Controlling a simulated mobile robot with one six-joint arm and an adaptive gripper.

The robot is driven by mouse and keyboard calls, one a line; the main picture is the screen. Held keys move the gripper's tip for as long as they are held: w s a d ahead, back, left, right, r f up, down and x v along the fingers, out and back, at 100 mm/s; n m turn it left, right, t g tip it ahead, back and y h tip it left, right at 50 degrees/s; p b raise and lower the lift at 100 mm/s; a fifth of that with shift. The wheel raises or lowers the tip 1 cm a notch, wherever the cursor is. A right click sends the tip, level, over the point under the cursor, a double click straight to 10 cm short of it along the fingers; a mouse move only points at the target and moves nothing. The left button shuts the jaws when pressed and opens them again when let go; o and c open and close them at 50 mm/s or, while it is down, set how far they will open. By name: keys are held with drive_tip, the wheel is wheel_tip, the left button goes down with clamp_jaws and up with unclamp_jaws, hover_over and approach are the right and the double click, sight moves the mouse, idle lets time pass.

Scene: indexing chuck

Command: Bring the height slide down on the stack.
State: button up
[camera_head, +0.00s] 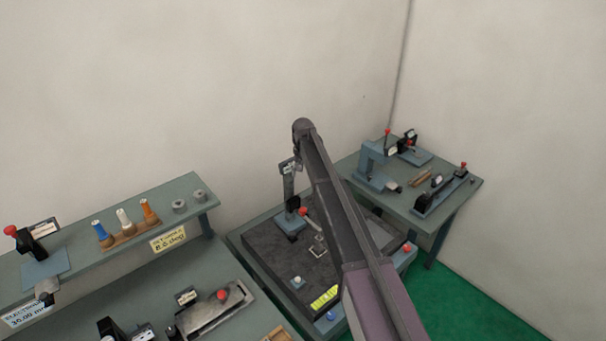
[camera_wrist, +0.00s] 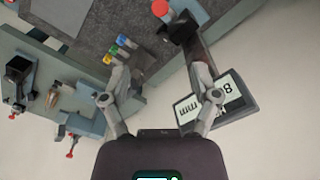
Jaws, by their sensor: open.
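The height gauge (camera_head: 289,185) stands upright at the back of a dark surface plate (camera_head: 262,250). Its slide, a dark block with a red knob (camera_head: 304,211), is low on the column in the head view. In the wrist view the red knob (camera_wrist: 160,8) is at the top edge, and a display plate marked in mm (camera_wrist: 215,104) lies behind the right finger. A small pale square piece (camera_head: 318,250) on the plate may be the stack; I cannot tell. My gripper (camera_wrist: 160,72) is open and empty, near the top of the gauge. In the head view my arm partly hides it.
A side table (camera_head: 460,190) with blue and black fixtures stands right of the plate. A bench shelf (camera_head: 190,190) at the left carries coloured-handled tools (camera_head: 123,217) and a red-knobbed fixture (camera_head: 30,245). Small coloured pieces (camera_wrist: 120,47) show left of the gauge in the wrist view.

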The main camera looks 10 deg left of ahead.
drive_tip(key=s+d+f+b, duration=1.9)
drive_tip(key=s+d, duration=0.2)
drive_tip(key=shift+s+d+b, duration=0.15)
drive_tip(key=shift+s+b, duration=0.15)
idle(1.1)
drive_tip(key=s+d, duration=0.4)
drive_tip(key=s, duration=0.3)
drive_tip(key=s+d+f+b, duration=0.1)
drive_tip(key=s+d, duration=0.3)
drive_tip(key=s, duration=0.3)
drive_tip(key=shift+s+m, duration=0.3)
drive_tip(key=shift+s, duration=0.1)
drive_tip(key=shift+a, duration=0.1)
idle(2.1)
